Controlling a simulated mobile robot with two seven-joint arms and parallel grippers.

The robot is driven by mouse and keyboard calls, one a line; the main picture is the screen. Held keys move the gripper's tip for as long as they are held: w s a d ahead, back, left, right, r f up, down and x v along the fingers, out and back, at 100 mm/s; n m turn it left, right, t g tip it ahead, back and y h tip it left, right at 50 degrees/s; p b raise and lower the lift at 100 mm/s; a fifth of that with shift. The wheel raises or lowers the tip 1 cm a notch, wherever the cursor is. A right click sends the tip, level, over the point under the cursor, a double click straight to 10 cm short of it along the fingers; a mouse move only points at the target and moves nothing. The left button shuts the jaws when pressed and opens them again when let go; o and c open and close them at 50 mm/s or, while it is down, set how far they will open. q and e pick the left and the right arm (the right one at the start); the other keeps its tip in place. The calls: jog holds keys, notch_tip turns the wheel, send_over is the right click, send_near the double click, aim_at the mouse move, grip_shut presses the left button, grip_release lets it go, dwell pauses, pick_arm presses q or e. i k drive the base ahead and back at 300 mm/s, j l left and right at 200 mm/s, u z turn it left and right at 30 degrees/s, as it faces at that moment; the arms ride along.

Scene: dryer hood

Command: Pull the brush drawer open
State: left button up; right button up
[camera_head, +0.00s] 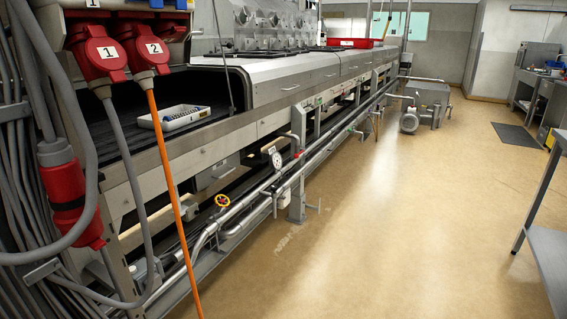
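I cannot make out a drawer that is clearly the brush drawer. The long metal dryer machine (240,134) runs from the left front to the back. Its hood (300,80) has several flat front panels with small handles, all looking closed.
Red plugs (97,55) with grey and orange cables hang at the near left. The floor (400,210) is open. A metal table (548,250) stands at right.

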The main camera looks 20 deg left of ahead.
aim_at(220, 169)
jog(key=i+u, duration=0.1)
jog(key=i, duration=0.55)
jog(key=i+l+u, duration=0.1)
jog(key=i, duration=0.6)
jog(key=i+u, duration=0.55)
jog(key=u, duration=0.2)
jog(key=i+u, duration=0.4)
jog(key=i+j+u, duration=0.2)
jog(key=i+u, duration=0.55)
jog(key=i, duration=0.1)
